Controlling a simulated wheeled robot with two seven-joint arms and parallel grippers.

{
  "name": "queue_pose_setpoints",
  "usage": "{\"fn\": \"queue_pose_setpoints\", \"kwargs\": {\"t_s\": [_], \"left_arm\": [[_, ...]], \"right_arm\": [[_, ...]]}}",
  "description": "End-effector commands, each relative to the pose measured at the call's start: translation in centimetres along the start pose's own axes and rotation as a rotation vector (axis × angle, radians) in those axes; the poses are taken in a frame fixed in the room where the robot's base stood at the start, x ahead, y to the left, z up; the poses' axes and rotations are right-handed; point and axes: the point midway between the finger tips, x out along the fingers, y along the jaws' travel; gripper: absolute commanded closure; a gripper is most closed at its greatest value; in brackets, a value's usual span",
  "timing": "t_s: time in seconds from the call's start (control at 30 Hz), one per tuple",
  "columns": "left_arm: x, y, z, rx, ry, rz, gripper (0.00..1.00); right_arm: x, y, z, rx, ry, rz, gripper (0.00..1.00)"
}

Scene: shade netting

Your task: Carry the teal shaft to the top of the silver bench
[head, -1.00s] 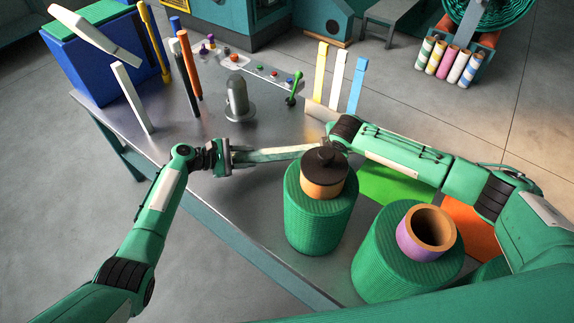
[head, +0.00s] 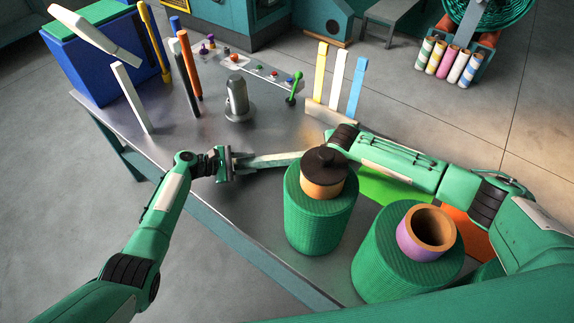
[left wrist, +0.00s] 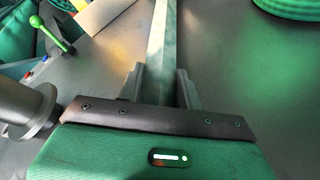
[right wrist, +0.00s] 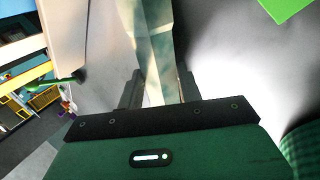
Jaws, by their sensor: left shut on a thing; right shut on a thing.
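The teal shaft (head: 268,160) is a long, pale, straight bar lying roughly level across the picture over the silver bench (head: 262,215). My left gripper (head: 230,162) is shut on its left end. The left wrist view shows the shaft (left wrist: 161,45) between the fingers (left wrist: 161,88). My right gripper is mostly hidden behind a green spool in the head view. The right wrist view shows its fingers (right wrist: 158,88) shut on the shaft (right wrist: 157,40). The shaft is very close to the bench top; I cannot tell whether it touches.
Two green net spools (head: 318,220) (head: 400,272) stand at the front right. A grey post (head: 237,98) stands behind the shaft. A blue bin (head: 100,75), upright sticks, a button panel (head: 250,68) and a slat holder (head: 330,113) line the back. Bare bench lies left of the spools.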

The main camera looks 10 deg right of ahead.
Motion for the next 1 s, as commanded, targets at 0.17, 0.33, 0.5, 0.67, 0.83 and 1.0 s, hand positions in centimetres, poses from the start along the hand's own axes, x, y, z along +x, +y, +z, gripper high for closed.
{"fn": "queue_pose_setpoints", "kwargs": {"t_s": [0.17, 0.33, 0.5, 0.67, 0.83, 1.0], "left_arm": [[0.2, 0.0, -0.3, 0.002, -0.003, 0.005, 1.00], [0.3, -0.5, -0.8, -0.001, 0.001, 0.001, 0.46], [0.3, -0.5, -0.8, -0.001, 0.001, 0.000, 0.42], [0.3, -0.5, -0.8, 0.000, 0.001, 0.000, 0.42], [0.3, -0.5, -0.8, 0.000, 0.001, 0.000, 0.42], [-1.1, -0.5, -0.9, 0.000, 0.002, 0.002, 0.42]], "right_arm": [[0.4, 0.1, -0.1, 0.000, 0.003, 0.006, 1.00], [0.8, -0.4, -0.1, 0.000, 0.002, 0.001, 0.46], [0.8, -0.5, 0.0, 0.000, 0.001, 0.001, 0.42], [0.9, -0.5, 0.0, 0.000, 0.000, 0.000, 0.42], [0.9, -0.5, 0.0, 0.000, 0.000, 0.000, 0.42], [0.9, -0.5, 0.0, 0.000, 0.000, 0.000, 0.42]]}}
